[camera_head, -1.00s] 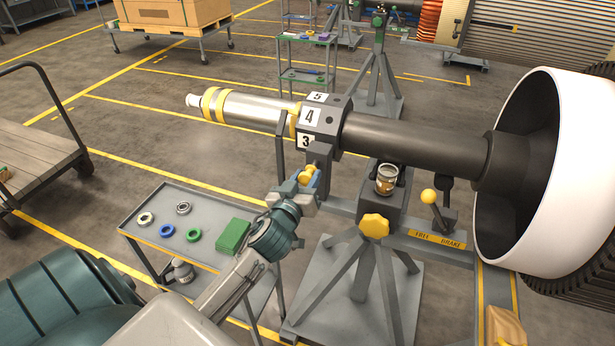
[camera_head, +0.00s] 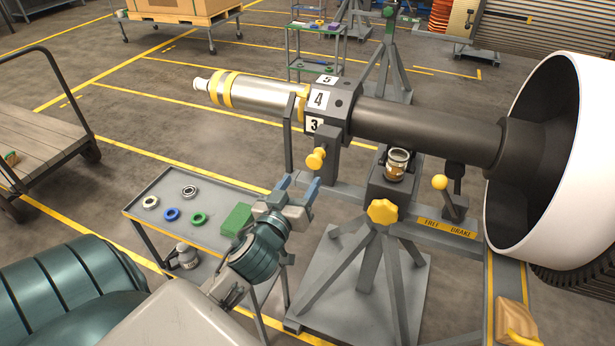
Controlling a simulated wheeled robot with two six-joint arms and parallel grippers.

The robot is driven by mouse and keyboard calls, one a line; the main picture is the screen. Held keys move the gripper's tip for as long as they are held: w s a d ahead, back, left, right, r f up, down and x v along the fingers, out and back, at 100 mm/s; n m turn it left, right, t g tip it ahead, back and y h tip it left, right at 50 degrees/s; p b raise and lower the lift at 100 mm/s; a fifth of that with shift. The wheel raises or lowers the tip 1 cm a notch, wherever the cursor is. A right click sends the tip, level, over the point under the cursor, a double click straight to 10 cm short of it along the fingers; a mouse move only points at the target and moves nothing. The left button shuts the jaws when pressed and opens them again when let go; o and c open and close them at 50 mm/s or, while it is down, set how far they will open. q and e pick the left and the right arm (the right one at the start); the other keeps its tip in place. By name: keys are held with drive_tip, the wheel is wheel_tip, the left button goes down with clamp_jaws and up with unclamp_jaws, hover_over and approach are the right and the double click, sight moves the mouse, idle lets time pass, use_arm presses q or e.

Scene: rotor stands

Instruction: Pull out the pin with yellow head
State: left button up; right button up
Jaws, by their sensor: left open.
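The pin with the yellow head (camera_head: 316,159) shows its round yellow head at the left side of the dark bracket (camera_head: 328,145) below the numbered collar (camera_head: 327,102). The rest of the pin is hidden. My left gripper (camera_head: 297,188) is open and empty. Its two blue-grey fingers point up towards the yellow head from below and to the left, with a small gap between them and it. My right gripper is not in view.
A grey shaft (camera_head: 420,132) runs right to a large white-rimmed rotor (camera_head: 530,170). The stand has a yellow star knob (camera_head: 382,211), a glass jar (camera_head: 397,164) and a yellow-knobbed brake lever (camera_head: 440,182). A tray cart (camera_head: 180,215) with rings and a green block stands left.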

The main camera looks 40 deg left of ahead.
use_arm(q)
drive_tip(key=shift+v, duration=1.25)
drive_tip(key=shift+f, duration=0.1)
wheel_tip(320, 180, down, 23)
drive_tip(key=w+a+m+g+h, duration=0.1)
drive_tip(key=w+a+m+g, duration=0.1)
drive_tip(key=w+a+g, duration=0.15)
drive_tip(key=s+f+m+g, duration=0.1)
drive_tip(key=s+f+g, duration=0.15)
drive_tip(key=f, duration=0.65)
drive_tip(key=s+f+g, duration=0.2)
drive_tip(key=s+f, duration=0.2)
drive_tip(key=f, duration=0.5)
drive_tip(key=s+d+f+m+g+h, duration=0.1)
drive_tip(key=s+f+g, duration=0.1)
drive_tip(key=s+f, duration=0.7)
drive_tip(key=s+d+f+m+g+h, duration=0.1)
drive_tip(key=s+f+g, duration=0.2)
drive_tip(key=s+f, duration=0.6)
drive_tip(key=s+d+f+g, duration=0.1)
drive_tip(key=s+f, duration=0.4)
drive_tip(key=s, duration=0.2)
drive_tip(key=s+d+f+m+g, duration=0.1)
drive_tip(key=s+d+f+g, duration=0.1)
drive_tip(key=s+f, duration=0.3)
drive_tip(key=s, duration=0.3)
drive_tip(key=shift+f+h, duration=0.2)
drive_tip(key=shift+h, duration=0.1)
